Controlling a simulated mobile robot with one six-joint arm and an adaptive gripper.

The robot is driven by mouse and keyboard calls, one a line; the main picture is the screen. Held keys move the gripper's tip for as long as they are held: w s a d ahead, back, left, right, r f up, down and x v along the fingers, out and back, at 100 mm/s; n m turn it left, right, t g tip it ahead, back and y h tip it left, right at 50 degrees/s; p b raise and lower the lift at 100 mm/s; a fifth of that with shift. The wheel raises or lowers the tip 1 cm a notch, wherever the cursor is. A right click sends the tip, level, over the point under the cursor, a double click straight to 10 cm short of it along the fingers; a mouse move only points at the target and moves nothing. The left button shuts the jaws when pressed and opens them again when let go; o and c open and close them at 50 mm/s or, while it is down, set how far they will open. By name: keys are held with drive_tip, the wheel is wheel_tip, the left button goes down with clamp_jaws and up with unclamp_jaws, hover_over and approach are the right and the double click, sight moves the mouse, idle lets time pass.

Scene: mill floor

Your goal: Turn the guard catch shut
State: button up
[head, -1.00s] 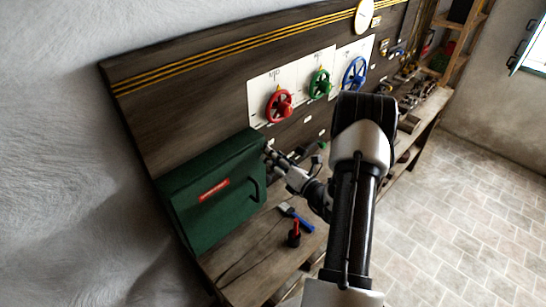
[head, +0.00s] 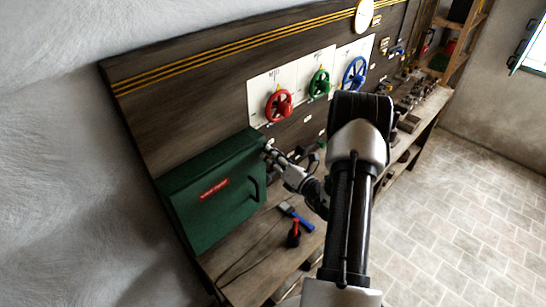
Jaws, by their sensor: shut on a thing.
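Red (head: 279,105), green (head: 319,83) and blue (head: 355,73) handwheels sit on white panels above my gripper. A blue-handled brush (head: 296,217) and a red and black tool (head: 294,232) lie on the bench (head: 250,262) in front. Floor at right is clear.

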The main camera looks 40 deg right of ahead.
drive_tip(key=shift+f+n+b, duration=0.1)
drive_tip(key=shift+n+b, duration=0.2)
drive_tip(key=shift+b, duration=0.05)
clamp_jaws()
drive_tip(key=n+y+b, duration=0.1)
drive_tip(key=n+b, duration=0.8)
drive_tip(key=b, duration=0.1)
drive_tip(key=n+t+b, duration=0.1)
drive_tip(key=n+b, duration=0.8)
drive_tip(key=b, duration=0.2)
drive_tip(key=shift+d+n+y, duration=0.1)
drive_tip(key=shift+n+y, duration=0.2)
drive_tip(key=shift+y, duration=0.1)
drive_tip(key=o, duration=0.9)
unclamp_jaws()
drive_tip(key=shift+o, duration=0.2)
drive_tip(key=s+f, duration=0.1)
drive_tip(key=s, duration=1.1)
drive_tip(key=shift+d, duration=0.45)
